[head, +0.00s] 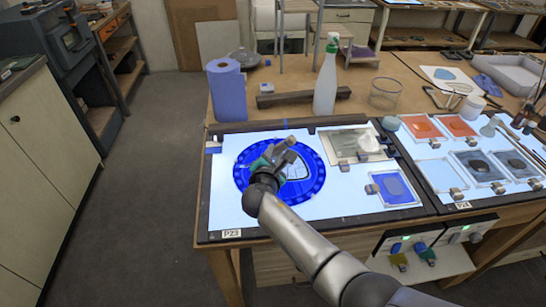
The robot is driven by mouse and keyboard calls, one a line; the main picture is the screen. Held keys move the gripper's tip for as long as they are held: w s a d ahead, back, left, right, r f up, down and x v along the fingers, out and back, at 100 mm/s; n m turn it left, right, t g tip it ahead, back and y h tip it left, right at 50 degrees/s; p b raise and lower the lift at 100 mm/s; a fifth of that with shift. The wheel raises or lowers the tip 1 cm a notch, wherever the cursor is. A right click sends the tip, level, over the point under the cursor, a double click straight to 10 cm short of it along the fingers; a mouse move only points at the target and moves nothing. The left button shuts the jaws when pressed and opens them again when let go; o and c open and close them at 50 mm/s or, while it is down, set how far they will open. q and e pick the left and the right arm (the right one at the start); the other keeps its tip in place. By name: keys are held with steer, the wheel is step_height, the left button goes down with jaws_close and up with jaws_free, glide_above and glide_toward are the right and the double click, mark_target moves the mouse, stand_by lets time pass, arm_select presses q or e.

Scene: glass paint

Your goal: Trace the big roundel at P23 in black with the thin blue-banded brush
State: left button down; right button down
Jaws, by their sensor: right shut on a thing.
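The big blue roundel (241,180) lies on the lit light table marked P23 (231,234). It has a dark blue patterned border and a paler centre with dark lines. My right gripper (286,152) is over the roundel's upper middle and hides part of it. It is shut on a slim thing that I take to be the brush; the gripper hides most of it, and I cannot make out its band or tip. I cannot tell whether it touches the glass. My left gripper is not in view.
A blue paper roll (227,92), a spray bottle (326,80) and a dark bar (302,97) stand behind the panel. A glass palette (346,146) and a small blue pane (393,188) lie right of the roundel. A second light panel (436,177) holds several panes.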

steer(key=shift+w+d+p, duration=0.15)
steer(key=shift+d+p, duration=0.3)
steer(key=shift+d, duration=0.85)
steer(key=shift+s+d+p, duration=0.2)
steer(key=shift+d+p, duration=0.2)
steer(key=shift+d, duration=0.2)
steer(key=shift+s+d+p, duration=0.15)
steer(key=shift+d+p, duration=0.2)
steer(key=shift+d, duration=0.25)
steer(key=shift+d, duration=0.15)
steer(key=shift+s+d+f+p, duration=0.1)
steer(key=shift+s+d+p, duration=0.2)
steer(key=shift+d, duration=0.3)
steer(key=shift+s+d+p, duration=0.25)
steer(key=shift+d, duration=0.3)
steer(key=shift+s+d+p, duration=0.35)
steer(key=shift+d, duration=0.25)
steer(key=shift+s+d+p, duration=0.3)
steer(key=shift+d, duration=0.25)
steer(key=shift+d, duration=0.1)
steer(key=shift+s+d+p, duration=0.55)
steer(key=shift+s+d, duration=0.15)
steer(key=shift+d, duration=0.15)
steer(key=shift+r, duration=0.25)
